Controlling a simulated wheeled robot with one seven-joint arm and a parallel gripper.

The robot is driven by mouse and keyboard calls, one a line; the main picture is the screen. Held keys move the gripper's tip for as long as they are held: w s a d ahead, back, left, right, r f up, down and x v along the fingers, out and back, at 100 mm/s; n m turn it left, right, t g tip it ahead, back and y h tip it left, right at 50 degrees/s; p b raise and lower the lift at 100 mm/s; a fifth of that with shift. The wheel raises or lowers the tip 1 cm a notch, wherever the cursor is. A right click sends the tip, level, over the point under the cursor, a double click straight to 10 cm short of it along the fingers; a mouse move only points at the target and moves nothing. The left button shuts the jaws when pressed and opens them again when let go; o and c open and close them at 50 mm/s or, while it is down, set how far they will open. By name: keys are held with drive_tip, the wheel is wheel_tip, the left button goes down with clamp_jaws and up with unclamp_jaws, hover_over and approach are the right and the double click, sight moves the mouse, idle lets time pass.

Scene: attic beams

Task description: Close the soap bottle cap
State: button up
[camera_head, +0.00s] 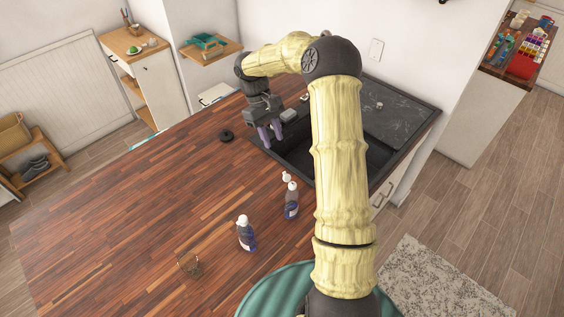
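Two dark blue bottles with white tops and pale labels stand upright on the wooden counter. One bottle (291,202) is near the sink. A small white piece (286,176) shows just above its white top; I cannot tell whether it is an open cap or a separate thing behind. The other bottle (246,235) stands to the lower left, its white top looking seated.
The wooden counter (130,210) is wide and mostly clear. My arm hides part of the sink and counter at right. A green round surface (262,290) is in front.

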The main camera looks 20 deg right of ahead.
sight(284, 172)
drive_tip(key=p+x, duration=0.4)
drive_tip(key=x, duration=0.7)
drive_tip(key=shift+c, duration=0.2)
clamp_jaws()
